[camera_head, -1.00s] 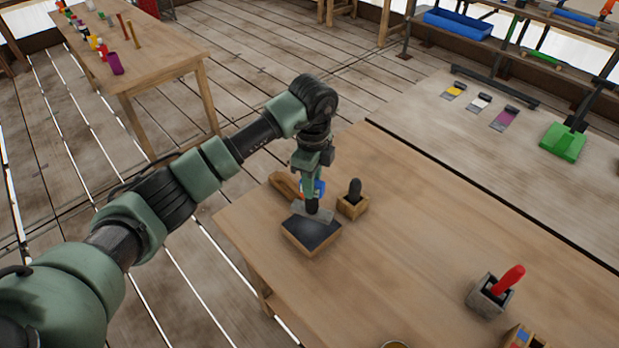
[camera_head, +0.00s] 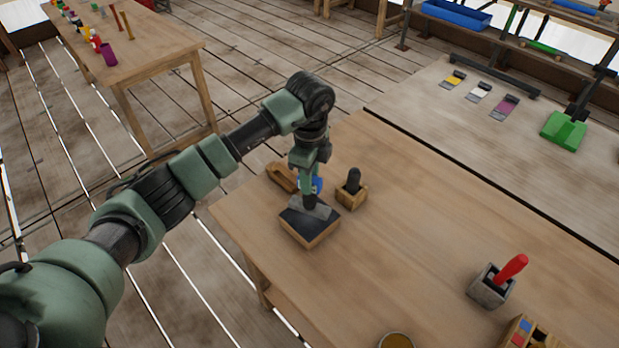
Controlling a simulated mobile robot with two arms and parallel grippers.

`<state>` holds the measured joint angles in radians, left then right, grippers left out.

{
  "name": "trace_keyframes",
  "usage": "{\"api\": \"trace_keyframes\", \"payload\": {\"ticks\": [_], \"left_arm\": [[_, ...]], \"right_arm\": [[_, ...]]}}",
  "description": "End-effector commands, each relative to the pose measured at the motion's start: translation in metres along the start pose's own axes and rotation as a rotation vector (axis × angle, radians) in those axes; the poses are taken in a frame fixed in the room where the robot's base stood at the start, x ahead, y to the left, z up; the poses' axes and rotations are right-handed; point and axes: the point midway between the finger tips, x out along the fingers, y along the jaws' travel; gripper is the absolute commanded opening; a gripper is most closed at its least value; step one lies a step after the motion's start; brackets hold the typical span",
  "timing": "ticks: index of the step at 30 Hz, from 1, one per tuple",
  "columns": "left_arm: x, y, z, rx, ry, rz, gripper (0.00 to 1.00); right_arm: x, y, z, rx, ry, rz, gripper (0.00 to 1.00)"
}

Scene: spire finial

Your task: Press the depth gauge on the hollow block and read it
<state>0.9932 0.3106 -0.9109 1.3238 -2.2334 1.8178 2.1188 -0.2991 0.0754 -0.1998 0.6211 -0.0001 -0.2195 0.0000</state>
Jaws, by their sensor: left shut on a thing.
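My left gripper (camera_head: 309,198) is shut on a small grey piece (camera_head: 315,210) with a dark stem, which looks like the depth gauge. It is at the far side of a dark-topped wooden block (camera_head: 306,228) near the table's left corner. The grey piece seems to touch or hover just over the dark top; I cannot tell which. Whether this block is hollow is not clear, and no gauge reading can be made out. A blue part (camera_head: 318,185) shows just behind the gripper. My right gripper is not in view.
Close behind are a wooden piece (camera_head: 282,177) and a small wooden holder (camera_head: 351,199) with a dark rounded tool. A grey holder (camera_head: 490,290) with a red handle and a wooden box (camera_head: 524,335) stand at front right. The table (camera_head: 410,235) is clear between them.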

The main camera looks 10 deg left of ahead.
Motion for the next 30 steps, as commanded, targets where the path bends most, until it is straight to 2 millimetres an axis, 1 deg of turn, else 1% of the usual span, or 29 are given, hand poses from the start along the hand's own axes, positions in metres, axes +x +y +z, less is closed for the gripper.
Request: {"api": "trace_keyframes", "payload": {"ticks": [26, 30], "left_arm": [[0.028, 0.0, 0.0, 0.0, 0.0, 0.0, 0.0], [0.026, 0.0, 0.0, 0.0, 0.0, 0.0, 0.0]], "right_arm": [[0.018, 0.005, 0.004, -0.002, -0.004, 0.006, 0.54], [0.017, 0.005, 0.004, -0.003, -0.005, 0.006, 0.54]]}}
